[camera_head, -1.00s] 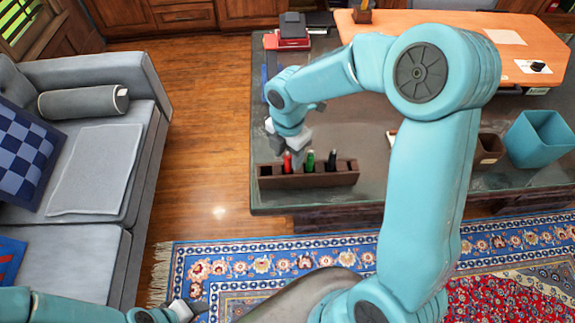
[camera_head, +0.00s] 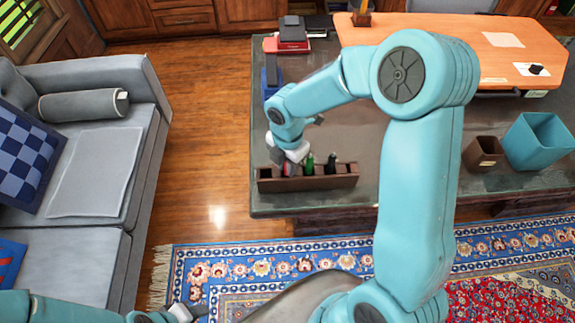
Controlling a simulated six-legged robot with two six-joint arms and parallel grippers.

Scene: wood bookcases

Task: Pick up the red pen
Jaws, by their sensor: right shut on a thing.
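The red pen (camera_head: 287,169) stands in the dark wooden pen holder (camera_head: 335,182) at the near edge of the table. My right gripper (camera_head: 286,164) reaches down over the holder's left part and is shut on the red pen, hiding much of it. A green pen (camera_head: 309,164) and a black pen (camera_head: 332,163) stand to its right in the same holder. My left gripper (camera_head: 190,310) is low at the bottom edge, over the rug, away from the holder; its jaws are too small and cut off to judge.
A small brown box (camera_head: 484,154) and a teal bin (camera_head: 540,141) stand on the table (camera_head: 262,203) at right. Red and black items (camera_head: 293,36) lie at the back. A grey sofa (camera_head: 85,240) is at left. The wooden floor between sofa and table is clear.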

